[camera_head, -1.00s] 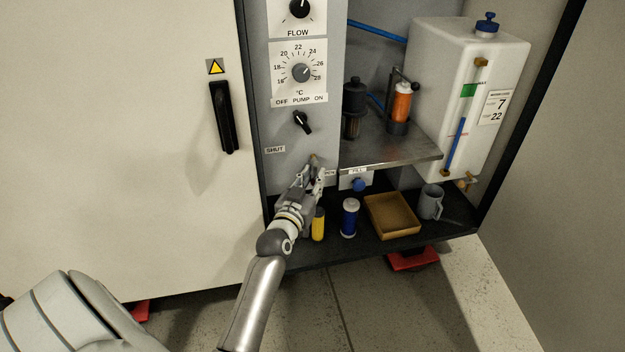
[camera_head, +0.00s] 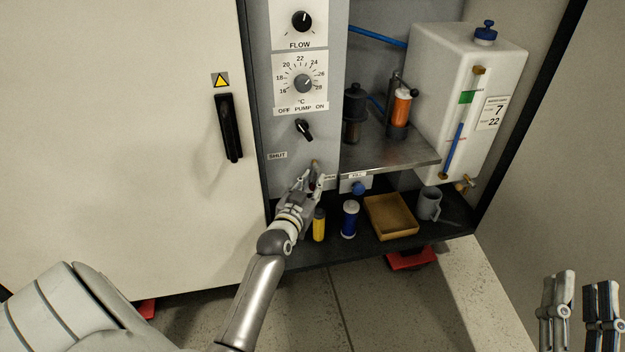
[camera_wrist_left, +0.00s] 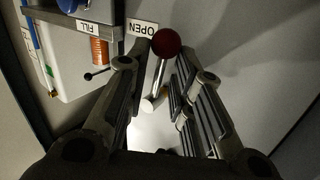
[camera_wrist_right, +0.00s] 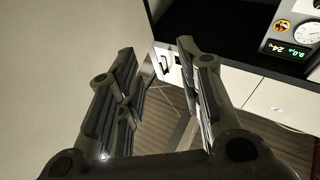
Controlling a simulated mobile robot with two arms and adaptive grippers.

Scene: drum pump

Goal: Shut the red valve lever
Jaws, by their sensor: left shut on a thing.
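The red valve lever shows in the left wrist view as a dark red ball knob (camera_wrist_left: 166,42) on a metal stem, beside the OPEN label (camera_wrist_left: 142,27). My left gripper (camera_head: 314,174) is at the lower part of the grey control panel, and its fingers (camera_wrist_left: 155,68) are shut on the lever. In the head view the fingers hide most of the lever. The SHUT label (camera_head: 277,155) is to the upper left of this gripper, and the OPEN label (camera_head: 329,177) is just right of it. My right gripper (camera_head: 583,284) is open and empty at the lower right, away from the cabinet.
A metal shelf (camera_head: 405,160) juts out right of the panel, above the bottom shelf. A yellow bottle (camera_head: 319,226), a blue container (camera_head: 350,219), a tan tray (camera_head: 391,217) and a grey mug (camera_head: 428,204) stand below. The white cabinet door (camera_head: 130,150) fills the left.

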